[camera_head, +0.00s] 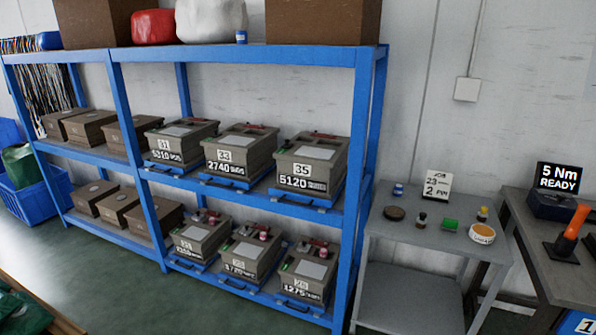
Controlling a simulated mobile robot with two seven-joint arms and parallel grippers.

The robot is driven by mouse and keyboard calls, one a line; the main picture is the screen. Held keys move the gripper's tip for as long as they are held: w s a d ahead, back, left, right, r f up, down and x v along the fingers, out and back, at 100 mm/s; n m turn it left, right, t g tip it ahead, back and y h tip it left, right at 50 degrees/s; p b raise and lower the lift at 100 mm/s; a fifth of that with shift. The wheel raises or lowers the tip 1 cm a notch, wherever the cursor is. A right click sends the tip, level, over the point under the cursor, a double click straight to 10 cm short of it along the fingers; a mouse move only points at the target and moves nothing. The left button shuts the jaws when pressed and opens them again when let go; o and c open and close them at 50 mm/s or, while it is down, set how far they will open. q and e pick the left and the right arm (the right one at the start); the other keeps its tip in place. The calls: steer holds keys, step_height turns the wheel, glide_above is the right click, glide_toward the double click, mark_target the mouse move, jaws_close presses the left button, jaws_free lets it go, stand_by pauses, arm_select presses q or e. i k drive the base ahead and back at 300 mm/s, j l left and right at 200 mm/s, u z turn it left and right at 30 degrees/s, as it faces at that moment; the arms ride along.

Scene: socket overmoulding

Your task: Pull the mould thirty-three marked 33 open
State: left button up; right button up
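The mould marked 33 (239,152) is a grey-brown box on the middle shelf of the blue rack. It stands between the mould marked 31 (178,143) on its left and the mould marked 35 (309,167) on its right. Its front label reads 33 with 2740 below it. It sits on a blue tray (219,181) with a dark handle at the front. Its lid appears closed, and a red part shows at its top back. Neither of my grippers is in the picture.
Several more moulds stand on the lower shelf (245,253). Plain brown boxes (92,128) fill the rack's left bay. A grey side table (400,235) with small jars and a card stands right of the rack. The green floor (120,285) in front is mostly clear.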

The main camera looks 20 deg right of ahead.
mark_target(241, 156)
steer(key=i+l+z, duration=0.15)
steer(key=i, duration=1.15)
steer(key=i+l+z, duration=0.2)
steer(key=i, duration=1.1)
